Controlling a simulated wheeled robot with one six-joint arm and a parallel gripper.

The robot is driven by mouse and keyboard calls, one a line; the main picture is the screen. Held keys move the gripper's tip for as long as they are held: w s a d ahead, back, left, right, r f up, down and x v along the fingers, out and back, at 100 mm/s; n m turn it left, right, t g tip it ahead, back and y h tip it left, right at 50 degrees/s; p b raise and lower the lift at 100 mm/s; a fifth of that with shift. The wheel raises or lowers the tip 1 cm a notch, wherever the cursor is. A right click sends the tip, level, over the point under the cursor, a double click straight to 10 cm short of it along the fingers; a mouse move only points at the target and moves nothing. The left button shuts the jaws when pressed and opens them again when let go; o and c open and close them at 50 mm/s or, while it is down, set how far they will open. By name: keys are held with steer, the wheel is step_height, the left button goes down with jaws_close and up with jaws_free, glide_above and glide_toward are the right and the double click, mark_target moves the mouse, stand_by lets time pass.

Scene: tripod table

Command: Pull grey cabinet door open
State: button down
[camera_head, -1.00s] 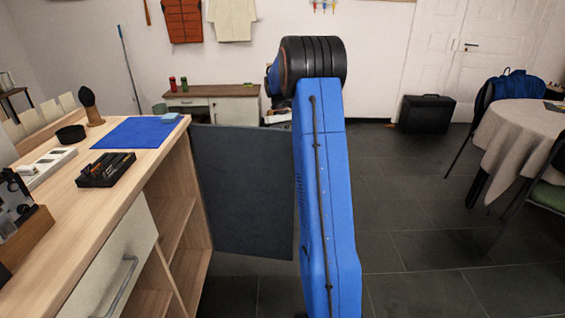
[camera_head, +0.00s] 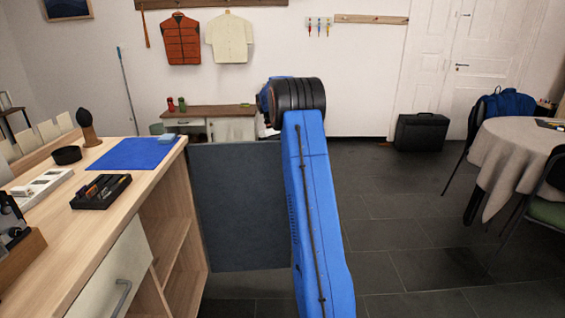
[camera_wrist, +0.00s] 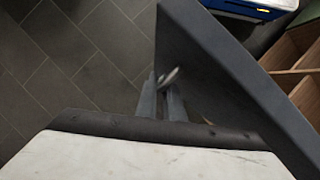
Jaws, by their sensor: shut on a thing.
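The grey cabinet door (camera_head: 238,205) stands swung out wide from the far end of the wooden cabinet (camera_head: 150,185) in the head view. Its free edge goes behind my blue arm. In the wrist view the dark door panel (camera_wrist: 225,85) fills the right of centre, seen nearly along its edge. My gripper (camera_wrist: 165,95) is shut on the door's metal handle (camera_wrist: 171,75), at the left side of the panel. The gripper and handle are hidden in the head view. Open wooden shelves (camera_wrist: 293,62) show at the right of the wrist view.
A pale drawer front with a bar handle (camera_head: 122,296) is nearer on the cabinet. The top holds a blue mat (camera_head: 138,153) and a black tray (camera_head: 101,191). Tiled floor (camera_head: 410,265) is clear to the right, up to a round table (camera_head: 525,150).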

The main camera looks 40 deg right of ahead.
steer(key=c, duration=2.2)
jaws_free()
steer(key=shift+v, duration=8.7)
steer(key=shift+s+r, duration=0.1)
